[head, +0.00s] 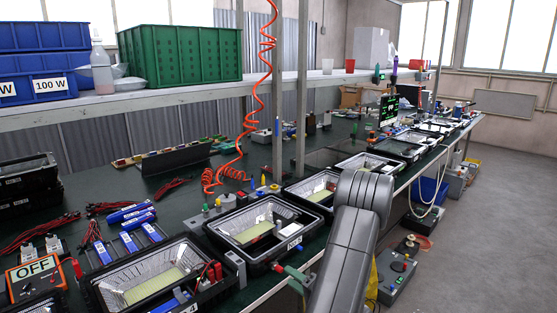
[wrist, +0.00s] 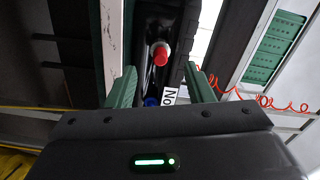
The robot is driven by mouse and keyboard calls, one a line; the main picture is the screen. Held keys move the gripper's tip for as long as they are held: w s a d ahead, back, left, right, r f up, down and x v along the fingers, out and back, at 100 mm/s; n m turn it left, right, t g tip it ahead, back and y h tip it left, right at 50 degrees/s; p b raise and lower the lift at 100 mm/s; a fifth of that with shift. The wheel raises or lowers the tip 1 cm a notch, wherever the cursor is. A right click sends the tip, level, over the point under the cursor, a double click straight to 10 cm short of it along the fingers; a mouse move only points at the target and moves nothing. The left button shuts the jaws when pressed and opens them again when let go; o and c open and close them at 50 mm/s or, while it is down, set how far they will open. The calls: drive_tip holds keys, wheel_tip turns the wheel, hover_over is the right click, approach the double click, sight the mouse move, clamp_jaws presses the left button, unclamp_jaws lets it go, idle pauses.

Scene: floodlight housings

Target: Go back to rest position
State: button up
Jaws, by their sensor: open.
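My gripper (wrist: 160,92) shows in the wrist view with its two green fingers apart and nothing between them touching both. Beyond the fingers is a black floodlight housing (wrist: 175,30) with a red cap or button (wrist: 161,55) and a white label (wrist: 169,95) partly hidden by my gripper body. Open floodlight housings (head: 262,222) with reflective interiors stand in a row along the green bench (head: 95,187).
A tester marked OFF (head: 36,273) and blue drivers (head: 130,213) lie at the left. A coiled orange hose (head: 262,90) hangs over the bench. A shelf (head: 150,102) holds blue bins (head: 42,62) and a green crate (head: 185,55). The floor (head: 480,230) at right is clear.

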sight(282, 271)
drive_tip(key=x, duration=0.5)
drive_tip(key=shift+w+a, duration=0.1)
drive_tip(key=shift+a, duration=0.05)
drive_tip(key=shift+w+a+f, duration=0.1)
drive_tip(key=shift+w+a, duration=0.1)
drive_tip(key=shift+w, duration=0.05)
drive_tip(key=shift+d+n+b, duration=0.1)
drive_tip(key=shift+n+b, duration=0.45)
drive_tip(key=shift+n, duration=0.45)
drive_tip(key=n+b, duration=0.3)
drive_tip(key=n, duration=0.3)
drive_tip(key=shift+s, duration=0.1)
drive_tip(key=n+b, duration=0.2)
drive_tip(key=n, duration=0.3)
drive_tip(key=shift+n+b, duration=0.3)
drive_tip(key=shift+n, duration=1)
